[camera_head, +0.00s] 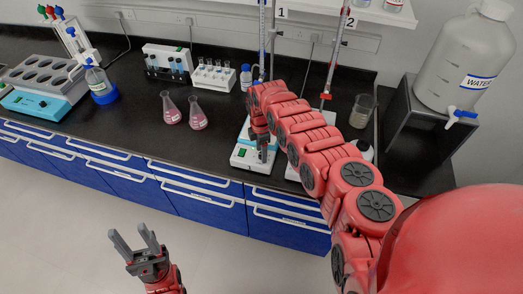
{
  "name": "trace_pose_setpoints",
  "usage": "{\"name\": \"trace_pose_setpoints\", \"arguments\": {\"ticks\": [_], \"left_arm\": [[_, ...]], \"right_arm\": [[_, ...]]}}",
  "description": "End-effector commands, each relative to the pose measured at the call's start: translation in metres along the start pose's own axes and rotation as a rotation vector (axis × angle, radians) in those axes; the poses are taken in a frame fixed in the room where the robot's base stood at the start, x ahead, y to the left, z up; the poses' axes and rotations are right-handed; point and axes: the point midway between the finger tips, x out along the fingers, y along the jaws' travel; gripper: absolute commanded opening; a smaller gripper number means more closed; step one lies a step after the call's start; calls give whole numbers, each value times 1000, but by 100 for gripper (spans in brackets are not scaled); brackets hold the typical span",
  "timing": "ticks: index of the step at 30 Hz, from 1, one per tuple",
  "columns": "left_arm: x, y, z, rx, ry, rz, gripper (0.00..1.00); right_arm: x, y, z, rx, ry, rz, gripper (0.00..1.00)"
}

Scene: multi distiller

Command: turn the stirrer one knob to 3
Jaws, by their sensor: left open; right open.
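Stirrer one (242,158) is a white box below the label 1 on the black bench, with a small green display on its front. My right arm reaches in from the right, and my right gripper (264,152) points down at the front of stirrer one. The gripper is open, and it hides the knob area, so I cannot tell the knob's setting or whether the fingers touch it. A second white stirrer (291,173) below the label 2 is mostly hidden by my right arm. My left gripper (134,243) is open and empty above the floor, in front of the blue drawers.
Two pink flasks (198,115) stand left of stirrer one. Burettes (335,50) rise behind the stirrers. A beaker (361,110) and a large water container (468,62) on a black stand are at the right.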

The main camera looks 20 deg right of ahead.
Motion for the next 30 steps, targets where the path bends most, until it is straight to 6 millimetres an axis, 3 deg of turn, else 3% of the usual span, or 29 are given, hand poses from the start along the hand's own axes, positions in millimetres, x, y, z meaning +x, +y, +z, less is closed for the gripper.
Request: {"name": "trace_pose_setpoints", "arguments": {"ticks": [9, 19, 30], "left_arm": [[0, 0, 0, 0, 0, 0, 50], [0, 0, 0, 0, 0, 0, 50], [0, 0, 0, 0, 0, 0, 50]], "right_arm": [[2, 0, 0, 1, -1, 0, 61], [2, 0, 0, 1, 0, -1, 2], [2, 0, 0, 20, 0, -1, 0]]}}
